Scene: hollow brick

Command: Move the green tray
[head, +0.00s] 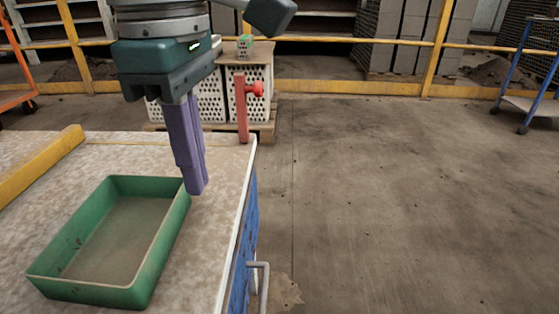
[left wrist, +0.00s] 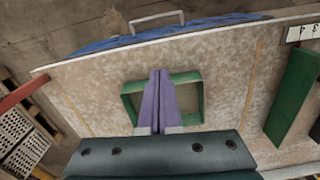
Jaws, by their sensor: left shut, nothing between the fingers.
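The green tray (head: 95,290) is a shallow, open rectangular box standing flat on the speckled worktop. It looks empty apart from grime. It also shows in the left wrist view (left wrist: 187,77), partly hidden behind the fingers. My left gripper (head: 196,190) points down with its purple fingers together and nothing between them. In the head view its tips are beside the tray's far right corner; I cannot tell if they touch it. The closed fingers (left wrist: 160,74) cross the tray in the left wrist view. My right gripper is not in view.
The worktop (head: 215,225) ends at a right edge above a blue side with a grey handle (head: 263,285). A red post (head: 241,108) stands at its far corner. A yellow bar (head: 40,162) lies at left. Another green object (left wrist: 293,95) is right in the wrist view. White perforated crates (head: 211,97) stand behind.

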